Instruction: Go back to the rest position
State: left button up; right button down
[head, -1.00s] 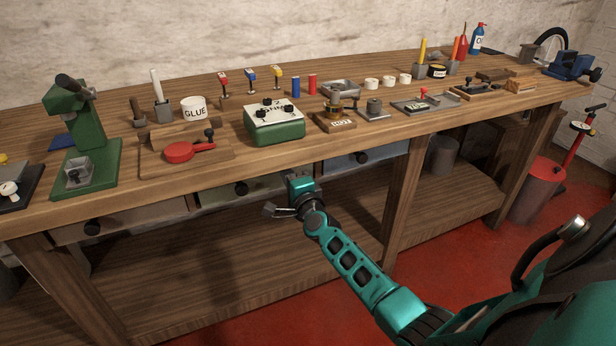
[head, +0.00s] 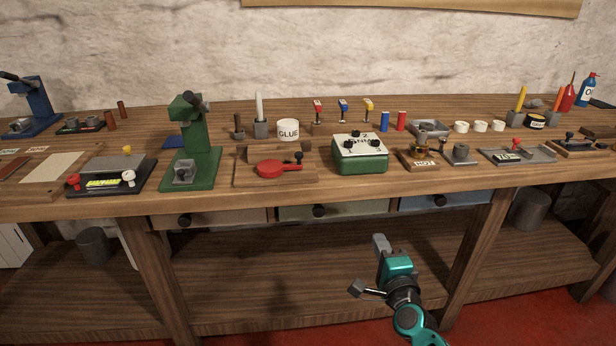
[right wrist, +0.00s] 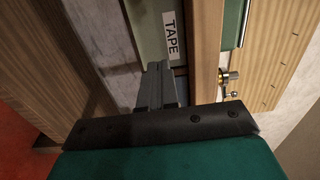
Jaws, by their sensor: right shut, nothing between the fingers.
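My right gripper (head: 380,244) is in front of the workbench, below the level of its top, over the lower shelf in the picture. Its fingers are shut and empty, and they also show in the right wrist view (right wrist: 158,88). My left gripper is not in view.
The wooden workbench (head: 330,194) spans the view. Its top carries a green press (head: 200,150), a green box with knobs (head: 360,158) and a red round-headed tool (head: 272,169). Drawers with dark knobs (head: 319,211) sit beneath. Red floor (head: 500,318) shows at lower right.

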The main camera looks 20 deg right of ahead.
pick_arm(q)
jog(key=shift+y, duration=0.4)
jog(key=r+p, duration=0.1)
jog(key=p, duration=0.1)
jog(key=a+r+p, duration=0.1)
jog(key=p, duration=0.1)
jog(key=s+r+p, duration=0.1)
jog(key=p, duration=0.1)
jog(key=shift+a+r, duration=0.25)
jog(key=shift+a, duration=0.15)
pick_arm(e)
jog(key=s+a+f+n+g+y, duration=0.2)
jog(key=s+a+n+g+y, duration=0.1)
jog(key=s+a+n, duration=0.5)
jog(key=s+a+f+n+g+y, duration=0.3)
jog(key=s+a+n, duration=0.5)
jog(key=s+n, duration=0.3)
jog(key=n, duration=0.4)
jog(key=shift+s+a+g, duration=0.3)
jog(key=shift+s+g, duration=0.05)
jog(key=shift+g, duration=0.05)
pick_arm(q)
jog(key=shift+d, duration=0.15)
pick_arm(e)
jog(key=c, duration=1.8)
grip_release()
